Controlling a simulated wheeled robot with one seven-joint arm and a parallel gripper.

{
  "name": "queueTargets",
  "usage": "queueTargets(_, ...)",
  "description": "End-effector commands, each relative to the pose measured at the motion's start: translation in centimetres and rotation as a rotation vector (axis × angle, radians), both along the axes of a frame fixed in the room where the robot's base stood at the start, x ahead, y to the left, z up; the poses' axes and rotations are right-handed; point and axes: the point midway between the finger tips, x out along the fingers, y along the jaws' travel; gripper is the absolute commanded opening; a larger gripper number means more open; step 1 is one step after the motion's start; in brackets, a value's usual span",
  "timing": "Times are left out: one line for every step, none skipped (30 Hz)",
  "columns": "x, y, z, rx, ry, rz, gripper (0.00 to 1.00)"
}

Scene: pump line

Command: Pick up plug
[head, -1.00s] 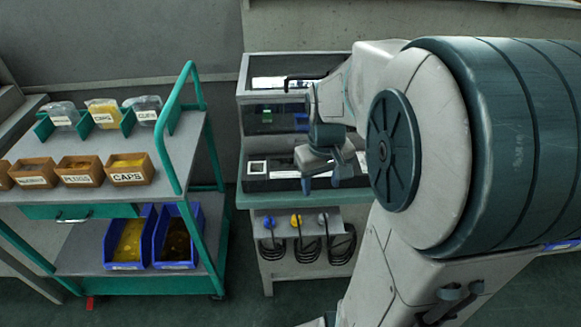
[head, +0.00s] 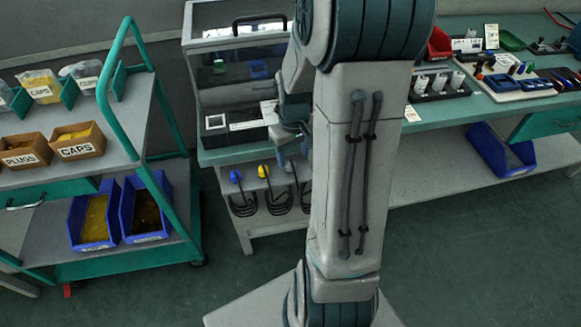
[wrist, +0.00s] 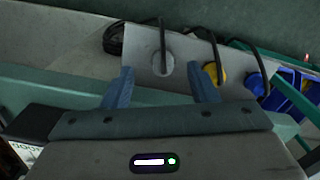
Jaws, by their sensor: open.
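Three plugs with black cables sit on a light panel below the bench edge. The grey plug (wrist: 162,62) is in the wrist view, with the yellow plug (wrist: 213,73) and the blue plug (wrist: 254,83) to its right. In the head view, the blue plug (head: 235,176), yellow plug (head: 264,171) and grey plug (head: 290,167) run left to right. My gripper (wrist: 161,77) is open, and its two blue fingers appear on either side of the grey plug in the picture. I cannot tell the depth gap. In the head view my arm partly hides my gripper (head: 291,150).
A bin labelled PLUGS (head: 25,151) and a CAPS bin (head: 78,141) stand on the green cart at the left. The clear-fronted case (head: 235,80) is above the panel. A long bench (head: 440,121) with parts is at right. Open floor (head: 470,240) lies in front.

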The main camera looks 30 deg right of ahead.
Motion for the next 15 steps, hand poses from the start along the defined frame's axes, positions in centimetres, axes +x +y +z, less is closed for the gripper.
queueTargets(0.1, 0.1, -0.8, 0.002, 0.003, 0.001, 0.53)
queueTargets(0.1, 0.2, -1.3, 0.003, 0.005, 0.001, 0.53)
queueTargets(0.2, 0.3, -1.9, 0.002, 0.004, 0.001, 0.53)
queueTargets(0.3, 0.4, -2.3, 0.003, 0.004, 0.001, 0.53)
queueTargets(0.4, 0.4, -2.8, 0.003, 0.005, 0.001, 0.53)
queueTargets(0.4, 0.4, -3.3, 0.002, 0.003, 0.000, 0.53)
queueTargets(0.4, 0.4, -3.7, 0.002, 0.003, 0.000, 0.53)
queueTargets(0.4, 0.4, -4.0, 0.002, 0.003, 0.000, 0.53)
queueTargets(0.4, 0.4, -4.3, 0.001, 0.002, 0.000, 0.53)
queueTargets(0.4, 0.4, -4.5, 0.001, 0.001, 0.000, 0.53)
queueTargets(0.5, 0.4, -4.6, 0.001, 0.001, 0.000, 0.53)
queueTargets(0.5, 0.4, -4.7, 0.001, 0.000, 0.000, 0.53)
queueTargets(0.5, 0.4, -4.7, 0.001, 0.000, 0.000, 0.53)
queueTargets(0.5, 0.4, -4.7, 0.001, 0.000, 0.000, 0.53)
queueTargets(0.5, 0.4, -4.6, 0.000, 0.000, 0.000, 0.53)
